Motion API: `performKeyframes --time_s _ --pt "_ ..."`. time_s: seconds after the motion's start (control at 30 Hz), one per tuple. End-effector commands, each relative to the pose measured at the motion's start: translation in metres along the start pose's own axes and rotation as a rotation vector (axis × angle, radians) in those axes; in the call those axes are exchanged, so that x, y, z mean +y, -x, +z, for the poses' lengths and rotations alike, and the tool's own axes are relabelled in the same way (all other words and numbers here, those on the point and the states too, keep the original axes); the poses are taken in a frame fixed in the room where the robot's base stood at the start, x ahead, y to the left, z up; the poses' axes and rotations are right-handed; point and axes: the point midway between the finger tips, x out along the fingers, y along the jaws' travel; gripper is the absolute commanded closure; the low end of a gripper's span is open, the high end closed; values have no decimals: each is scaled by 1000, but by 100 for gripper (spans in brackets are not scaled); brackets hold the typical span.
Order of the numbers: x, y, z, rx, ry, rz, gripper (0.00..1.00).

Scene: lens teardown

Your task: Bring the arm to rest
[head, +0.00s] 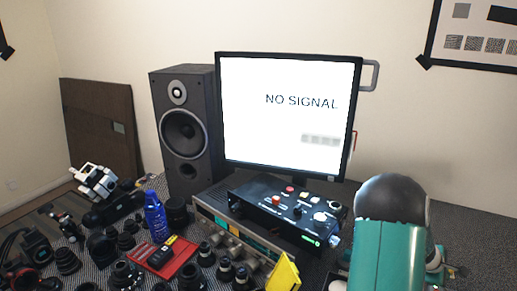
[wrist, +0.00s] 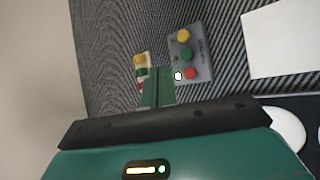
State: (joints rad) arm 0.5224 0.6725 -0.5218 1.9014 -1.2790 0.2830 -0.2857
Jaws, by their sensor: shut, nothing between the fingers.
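My gripper (wrist: 157,72) shows in the wrist view as green fingers standing out from a black bar and a teal housing. The fingers are together with nothing between them. In the head view my teal and grey arm (head: 387,250) is at the lower right, and the fingers cannot be made out there. In the wrist view a grey box (wrist: 190,54) with yellow, green and red buttons lies just right of the fingertips. I cannot tell whether they touch it.
In the head view a monitor (head: 288,115) reading NO SIGNAL stands at the back beside a black speaker (head: 185,130). A black control box (head: 285,210), a blue bottle (head: 156,218), a red tray (head: 168,258) and several lens parts crowd the bench left of my arm.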

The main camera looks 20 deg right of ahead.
Motion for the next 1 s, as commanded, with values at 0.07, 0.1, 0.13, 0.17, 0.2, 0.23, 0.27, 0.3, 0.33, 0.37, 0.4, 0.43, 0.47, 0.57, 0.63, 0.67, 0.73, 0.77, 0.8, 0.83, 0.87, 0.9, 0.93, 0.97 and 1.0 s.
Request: performKeyframes --time_s 0.07,0.1,0.13,0.17,0.2,0.23,0.27,0.3,0.33,0.37,0.4,0.43,0.47,0.57,0.63,0.67,0.73,0.77,0.8,0.83,0.87,0.9,0.93,0.97,1.0 --pt "2 5 -2 5 -12 3 100" --pt "4 10 -4 10 -26 5 100" --pt "6 16 -6 15 -40 8 100" --pt "8 23 -8 23 -59 11 100" --pt "11 35 -12 34 -87 15 100" --pt "13 44 -16 44 -112 16 100" --pt "15 55 -20 55 -138 18 100" --pt "18 70 -25 72 -175 19 100" --pt "19 82 -28 85 -204 19 100" --pt "21 94 -32 99 -233 18 100" --pt "21 110 -37 117 -269 16 100" --pt "22 121 -41 131 -294 13 100" --pt "22 133 -44 146 -319 11 100" --pt "20 172 -56 196 -401 -4 100" --pt "17 199 -63 233 -452 -18 100" --pt "15 211 -66 249 -473 -25 100" --pt "10 238 -72 288 -521 -44 100" --pt "6 250 -75 303 -539 -53 100" --pt "3 265 -78 327 -563 -65 100" --pt "-1 277 -81 343 -579 -75 100" --pt "-5 288 -83 359 -596 -86 100" --pt "-10 303 -86 383 -618 -100 100" --pt "-14 314 -88 399 -633 -113 100" --pt "-19 326 -89 416 -646 -124 100" --pt "-25 340 -91 439 -664 -140 100"
